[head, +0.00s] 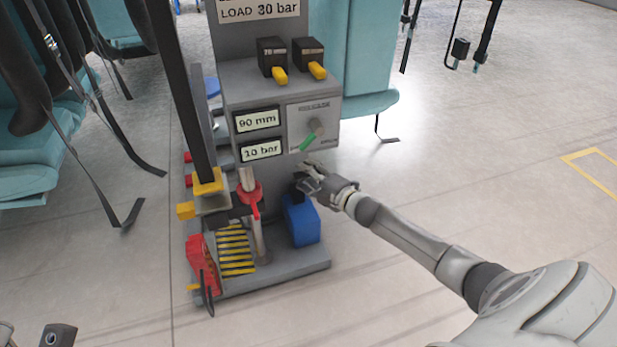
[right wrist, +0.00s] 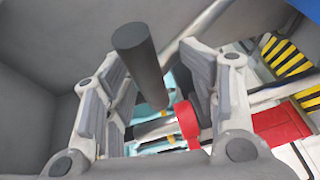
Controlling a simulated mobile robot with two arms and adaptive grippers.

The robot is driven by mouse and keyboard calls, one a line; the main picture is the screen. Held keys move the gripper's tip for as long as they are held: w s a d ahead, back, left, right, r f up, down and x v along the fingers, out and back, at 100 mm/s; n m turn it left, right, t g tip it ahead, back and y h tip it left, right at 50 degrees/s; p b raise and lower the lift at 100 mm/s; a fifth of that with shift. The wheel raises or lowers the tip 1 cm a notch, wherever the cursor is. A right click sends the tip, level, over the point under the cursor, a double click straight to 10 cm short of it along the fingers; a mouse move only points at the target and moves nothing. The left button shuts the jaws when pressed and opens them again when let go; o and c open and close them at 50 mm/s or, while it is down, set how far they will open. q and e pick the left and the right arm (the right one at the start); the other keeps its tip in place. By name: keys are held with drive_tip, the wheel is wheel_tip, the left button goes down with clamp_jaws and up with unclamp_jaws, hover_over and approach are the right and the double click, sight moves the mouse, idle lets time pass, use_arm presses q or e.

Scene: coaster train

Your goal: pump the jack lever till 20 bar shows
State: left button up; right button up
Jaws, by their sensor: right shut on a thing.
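The jack stand (head: 280,92) is a grey column on a base plate. Its lower label (head: 262,150) reads 10 bar and the label above it (head: 257,120) reads 90 mm. A blue pump body (head: 301,221) sits low at the column's right side. My right gripper (head: 310,181) is just above it, shut on the dark lever handle (head: 299,178). In the right wrist view the dark round handle (right wrist: 138,62) stands between the fingers (right wrist: 158,95). The lever's lower end is hidden in the head view. My left gripper's fingers do not show.
Teal seats with hanging straps stand behind and left. Floor at right is clear.

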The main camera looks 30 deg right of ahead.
drive_tip(key=shift+w+d+r, duration=0.15)
drive_tip(key=shift+r, duration=0.3)
drive_tip(key=f+v, duration=0.2)
drive_tip(key=v, duration=1)
drive_tip(key=shift+r, duration=0.5)
